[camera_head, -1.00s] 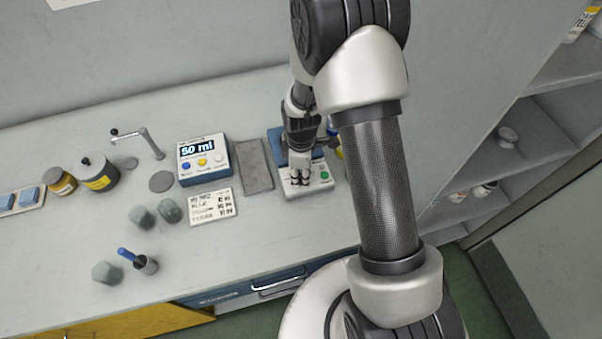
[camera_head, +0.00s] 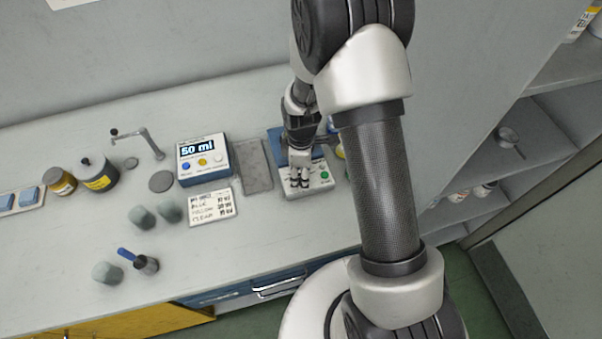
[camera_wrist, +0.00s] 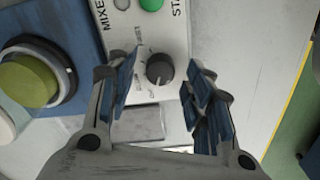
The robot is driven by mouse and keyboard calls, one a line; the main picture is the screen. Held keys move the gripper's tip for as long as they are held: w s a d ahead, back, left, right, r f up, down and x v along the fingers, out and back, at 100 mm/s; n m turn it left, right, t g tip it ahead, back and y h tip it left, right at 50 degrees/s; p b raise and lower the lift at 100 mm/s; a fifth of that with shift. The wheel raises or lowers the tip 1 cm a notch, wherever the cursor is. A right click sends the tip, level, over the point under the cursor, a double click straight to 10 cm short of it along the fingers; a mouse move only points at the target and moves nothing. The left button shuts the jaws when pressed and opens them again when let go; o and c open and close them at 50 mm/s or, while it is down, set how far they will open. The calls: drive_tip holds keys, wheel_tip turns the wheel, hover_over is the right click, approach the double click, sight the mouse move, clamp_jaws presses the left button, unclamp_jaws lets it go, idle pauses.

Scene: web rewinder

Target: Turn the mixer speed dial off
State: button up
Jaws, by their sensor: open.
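The mixer speed dial (camera_wrist: 159,69) is a dark grey round knob on the white mixer panel (camera_wrist: 128,32), with small marks around it. In the wrist view it lies between the two blue-padded fingers of my gripper (camera_wrist: 158,92), with a gap on both sides, so the fingers do not appear to touch it. My gripper is open and empty. In the head view my gripper (camera_head: 299,180) is over the front of the white mixer box (camera_head: 322,186), and it hides the dial there. A green button (camera_head: 324,176) shows on the box's right side.
A dosing unit (camera_head: 204,160) reading "50 ml" stands to the left, with a grey pad (camera_head: 255,165) between it and the mixer. A jar with a yellowish top (camera_wrist: 32,80) stands left of my gripper.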

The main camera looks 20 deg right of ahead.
wheel_tip(320, 180, up, 11)
drive_tip(key=shift+r, duration=0.15)
idle(0.6)
drive_tip(key=s+r+m+t, duration=0.1)
drive_tip(key=s+r+m, duration=0.25)
drive_tip(key=r, duration=0.65)
drive_tip(key=s+r+m+t, duration=0.1)
drive_tip(key=s+r+m, duration=0.4)
drive_tip(key=s, duration=0.4)
drive_tip(key=s+r+m+t, duration=0.2)
drive_tip(key=s+r+m, duration=0.3)
drive_tip(key=s, duration=0.3)
drive_tip(key=shift+s+t, duration=0.3)
drive_tip(key=shift+s, duration=0.1)
